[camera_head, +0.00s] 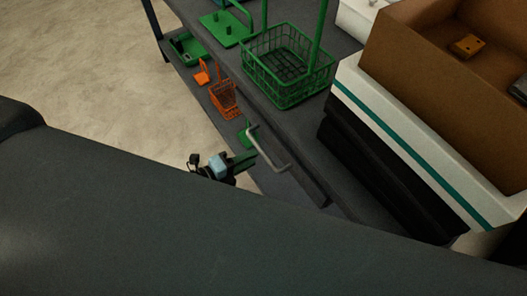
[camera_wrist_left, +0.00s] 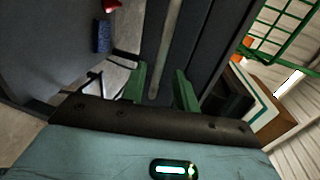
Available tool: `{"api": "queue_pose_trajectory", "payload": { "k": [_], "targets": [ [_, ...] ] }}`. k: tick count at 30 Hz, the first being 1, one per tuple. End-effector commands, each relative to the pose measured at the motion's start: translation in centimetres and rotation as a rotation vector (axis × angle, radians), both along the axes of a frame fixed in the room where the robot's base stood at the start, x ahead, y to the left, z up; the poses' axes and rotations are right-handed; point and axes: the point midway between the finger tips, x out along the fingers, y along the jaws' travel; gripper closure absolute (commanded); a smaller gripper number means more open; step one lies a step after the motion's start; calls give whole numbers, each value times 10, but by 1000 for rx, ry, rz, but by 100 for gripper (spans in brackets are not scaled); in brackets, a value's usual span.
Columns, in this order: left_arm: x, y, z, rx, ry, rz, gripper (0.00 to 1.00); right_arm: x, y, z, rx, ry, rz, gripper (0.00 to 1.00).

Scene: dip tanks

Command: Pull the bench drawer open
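The bench drawer's dark grey front (camera_head: 303,180) is on the bench's near side. A pale grey bar handle (camera_head: 266,150) stands out from it. I cannot tell whether the drawer is fully shut. My left gripper (camera_head: 246,160), with green fingers, is beside the handle at its left in the head view. In the left wrist view the left gripper (camera_wrist_left: 160,88) has its fingers apart, and the handle bar (camera_wrist_left: 170,40) runs into the gap between them. I see no clear contact. My right gripper is not in view.
A green wire basket (camera_head: 288,65) stands on the bench top. An orange basket (camera_head: 224,98) and a green tray (camera_head: 187,47) sit on a lower shelf. A brown open box (camera_head: 425,95) is at the right. My dark body fills the foreground. Floor at the left is clear.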

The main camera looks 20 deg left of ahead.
Motion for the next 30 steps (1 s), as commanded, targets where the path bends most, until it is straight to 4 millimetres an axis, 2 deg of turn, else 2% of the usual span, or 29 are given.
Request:
{"api": "queue_pose_trajectory", "payload": {
  "k": [3,9,22,29,30],
  "targets": [
    [16,-13,-2,-2,-3,1,70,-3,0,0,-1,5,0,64],
    [35,-27,-9,-1,0,1,70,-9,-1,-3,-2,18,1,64],
    [42,-34,-11,-1,0,0,70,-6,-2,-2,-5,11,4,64],
    [42,-33,-11,-1,0,0,98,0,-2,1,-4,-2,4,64],
    [42,-33,-11,-1,0,0,100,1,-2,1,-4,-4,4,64]
  ]
}}
